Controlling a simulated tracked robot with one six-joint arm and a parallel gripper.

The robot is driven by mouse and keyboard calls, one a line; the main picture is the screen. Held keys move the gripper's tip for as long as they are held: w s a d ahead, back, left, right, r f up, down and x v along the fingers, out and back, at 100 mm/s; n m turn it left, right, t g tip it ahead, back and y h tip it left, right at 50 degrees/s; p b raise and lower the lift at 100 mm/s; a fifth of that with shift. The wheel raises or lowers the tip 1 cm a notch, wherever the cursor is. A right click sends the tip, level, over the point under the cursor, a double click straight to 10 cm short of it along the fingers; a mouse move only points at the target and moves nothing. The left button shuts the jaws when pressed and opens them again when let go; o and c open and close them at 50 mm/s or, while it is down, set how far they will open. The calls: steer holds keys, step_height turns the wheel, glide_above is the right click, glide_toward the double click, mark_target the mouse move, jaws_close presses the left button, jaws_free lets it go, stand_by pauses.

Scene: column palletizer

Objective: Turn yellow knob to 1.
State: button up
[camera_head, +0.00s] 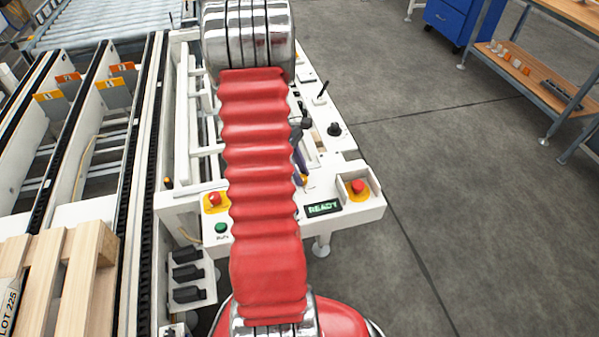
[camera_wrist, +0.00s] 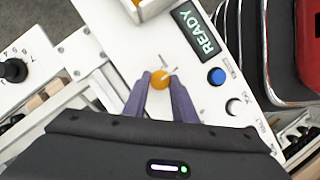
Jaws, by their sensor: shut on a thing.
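The yellow knob (camera_wrist: 159,80) is a small round knob on the white control panel (camera_wrist: 196,97), seen in the wrist view. My gripper (camera_wrist: 158,86) is shut on it, with one purple-grey fingertip on each side. Thin light marks show beside the knob; I cannot read any numbers or tell its setting. In the head view, a small yellow-orange part of the knob (camera_head: 301,179) shows beside my red arm, which hides much of the panel and gripper.
Red emergency stops (camera_head: 358,187) (camera_head: 214,199) stand on the panel. A black knob (camera_head: 334,129) stands farther back. Open floor lies right.

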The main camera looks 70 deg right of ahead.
steer(key=shift+w+d+m, duration=0.1)
steer(key=shift+m, duration=0.2)
steer(key=o, duration=1)
steer(key=shift+o, duration=0.2)
steer(key=shift+r, duration=0.1)
steer(key=v, duration=1.3)
steer(key=shift+d+r, duration=0.15)
steer(key=shift+r, duration=0.15)
